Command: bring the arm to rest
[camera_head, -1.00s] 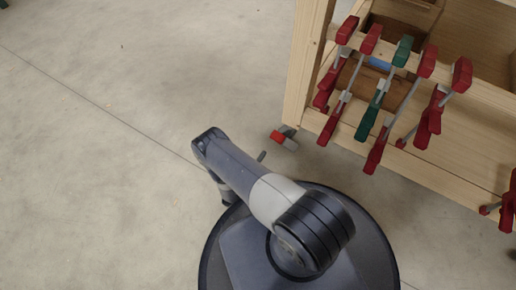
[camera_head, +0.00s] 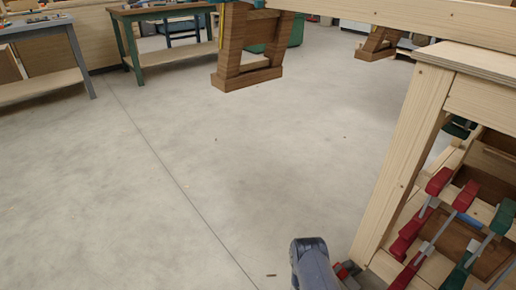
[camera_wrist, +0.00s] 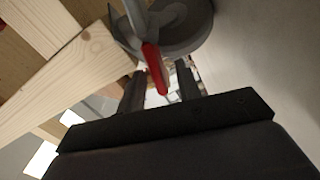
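My arm (camera_head: 313,266) shows only in part at the bottom of the head view, beside the foot of a wooden bench leg. My gripper is outside the head view. In the wrist view my gripper (camera_wrist: 159,80) has its two dark fingers apart. The red lever of a grey caster (camera_wrist: 185,32) shows in the gap between them; I cannot tell how far beyond the fingers it lies. I see nothing held.
The wooden bench (camera_head: 408,150) stands close on the right, with red and green clamps (camera_head: 438,182) on its side. A wooden trestle foot (camera_head: 247,78) hangs or stands at top centre. A green-legged table (camera_head: 133,50) is far left. Open concrete floor (camera_head: 130,190) lies left.

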